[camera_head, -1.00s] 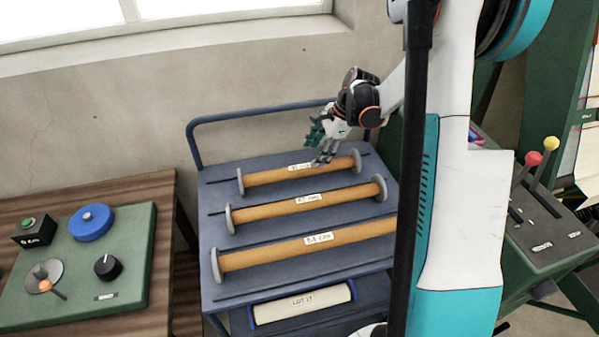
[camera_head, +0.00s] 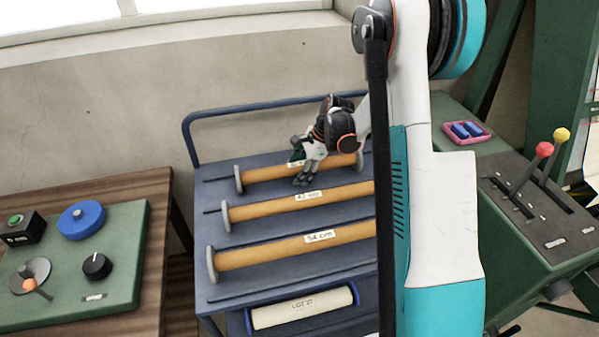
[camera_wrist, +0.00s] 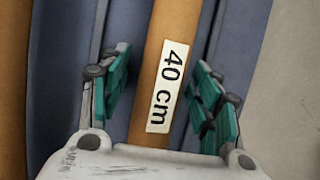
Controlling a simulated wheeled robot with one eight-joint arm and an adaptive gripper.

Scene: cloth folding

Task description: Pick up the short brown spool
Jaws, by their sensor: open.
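The short brown spool (camera_head: 268,173) lies at the back of the blue cart, with grey end discs. In the wrist view the brown spool (camera_wrist: 172,28) runs between my fingers, and its white label reads "40 cm". My gripper (camera_head: 301,168) is open over its middle and hides part of it and its label. The wrist view shows my gripper (camera_wrist: 160,95) with a green-padded finger on each side of the spool, with gaps between pads and spool. How low the fingertips are is hard to tell.
Two longer spools, the middle one (camera_head: 268,208) and the front one (camera_head: 265,252), lie in front of it on the cart (camera_head: 290,278). The cart's rail (camera_head: 250,113) and the wall are behind. A lever console (camera_head: 540,220) stands right, a wooden table (camera_head: 150,250) left.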

